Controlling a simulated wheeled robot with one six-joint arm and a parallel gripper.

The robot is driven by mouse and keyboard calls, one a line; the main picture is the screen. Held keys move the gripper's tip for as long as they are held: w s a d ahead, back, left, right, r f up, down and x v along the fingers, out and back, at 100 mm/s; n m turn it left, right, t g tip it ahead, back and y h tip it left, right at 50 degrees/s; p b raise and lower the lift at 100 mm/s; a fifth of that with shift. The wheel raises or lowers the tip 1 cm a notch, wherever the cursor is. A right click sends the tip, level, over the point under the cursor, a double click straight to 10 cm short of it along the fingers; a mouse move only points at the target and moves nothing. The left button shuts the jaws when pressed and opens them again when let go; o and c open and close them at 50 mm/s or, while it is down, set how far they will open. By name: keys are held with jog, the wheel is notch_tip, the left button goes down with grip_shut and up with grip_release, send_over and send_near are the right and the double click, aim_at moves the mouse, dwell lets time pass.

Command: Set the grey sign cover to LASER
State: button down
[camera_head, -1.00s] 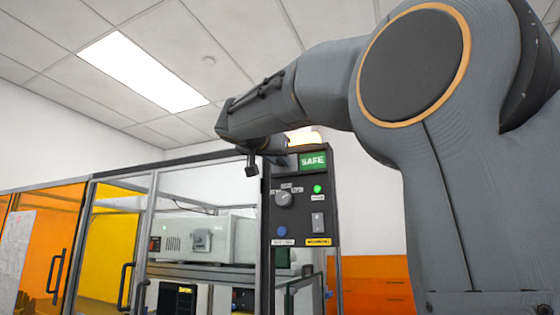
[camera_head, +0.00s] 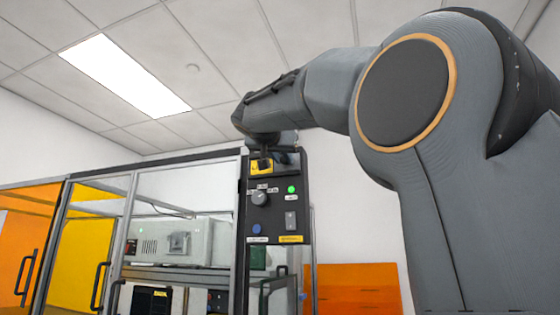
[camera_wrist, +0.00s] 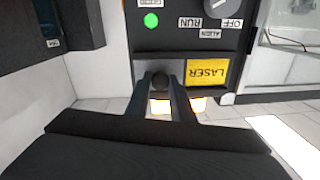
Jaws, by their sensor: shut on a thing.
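The sign sits at the top of a dark control panel (camera_head: 275,222). Its yellow LASER face (camera_wrist: 207,72) is uncovered and looks upside down in the wrist view; in the head view the yellow face (camera_head: 259,168) shows at the sign's left, partly behind a dark part of my arm's end. The grey sign cover (camera_wrist: 166,66) lies beside it over the other half, and no green SAFE face shows. My gripper (camera_wrist: 160,84) is shut on the cover's dark round knob (camera_wrist: 160,80), one finger on each side.
Below the sign the panel has a rotary knob (camera_head: 260,198) marked OFF, RUN and ALIGN, a lit green lamp (camera_head: 291,189), a switch (camera_head: 291,220) and a blue button (camera_head: 256,230). A glazed enclosure with a metal frame (camera_head: 240,205) stands directly left of the panel.

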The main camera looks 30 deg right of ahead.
jog(key=shift+d+f, duration=0.1)
jog(key=c, duration=1.5)
grip_release()
jog(key=shift+s+d, duration=0.1)
jog(key=shift+s, duration=0.1)
jog(key=shift+c, duration=0.2)
jog(key=b+v, duration=0.3)
jog(key=v, duration=0.4)
jog(key=shift+s+a+b, duration=0.25)
jog(key=shift+a+b, duration=0.1)
